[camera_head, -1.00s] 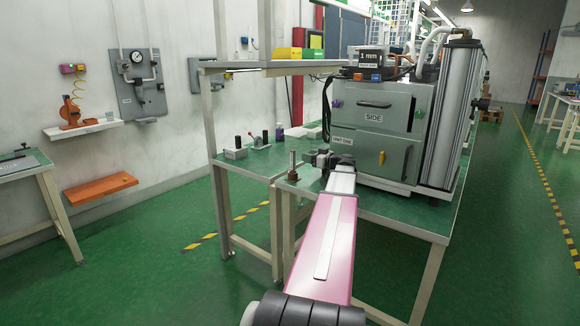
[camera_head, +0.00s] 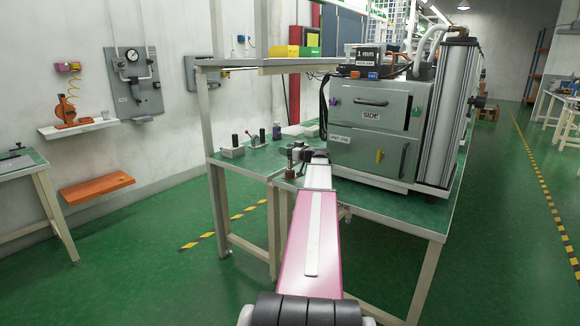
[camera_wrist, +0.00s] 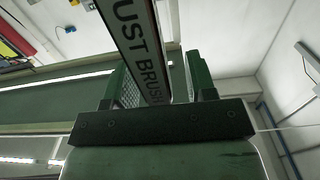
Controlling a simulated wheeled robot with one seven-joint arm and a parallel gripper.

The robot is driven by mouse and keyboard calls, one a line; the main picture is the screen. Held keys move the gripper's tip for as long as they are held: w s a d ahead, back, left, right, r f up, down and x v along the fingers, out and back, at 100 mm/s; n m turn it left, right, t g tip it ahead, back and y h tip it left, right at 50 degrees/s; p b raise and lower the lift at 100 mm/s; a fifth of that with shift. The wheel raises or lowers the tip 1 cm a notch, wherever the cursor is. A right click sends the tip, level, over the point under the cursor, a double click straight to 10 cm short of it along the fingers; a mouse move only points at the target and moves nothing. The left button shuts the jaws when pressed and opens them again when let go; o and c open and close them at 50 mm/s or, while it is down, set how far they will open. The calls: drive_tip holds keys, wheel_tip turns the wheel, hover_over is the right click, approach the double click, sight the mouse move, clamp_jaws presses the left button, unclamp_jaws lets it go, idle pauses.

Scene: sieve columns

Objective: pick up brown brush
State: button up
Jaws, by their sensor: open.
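The brown brush (camera_head: 290,173) stands upright near the left end of the green table, with its upper part largely hidden by my gripper. My gripper (camera_head: 298,153) is at its upper part, and contact cannot be told. In the wrist view my gripper (camera_wrist: 158,85) is open, with its two green fingers apart. A pale strip (camera_wrist: 142,45) with dark lettering ending in "UST BRUSH" shows between the fingers. I cannot tell how the strip is joined to the brush.
A large grey sieve cabinet (camera_head: 372,130) stands right of my gripper on the table. Small black-handled items (camera_head: 236,146) stand on the table further left. A shelf (camera_head: 265,65) spans above the back. Open floor lies left and right.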

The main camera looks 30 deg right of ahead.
drive_tip(key=shift+w, duration=0.1)
drive_tip(key=shift+c, duration=0.3)
clamp_jaws()
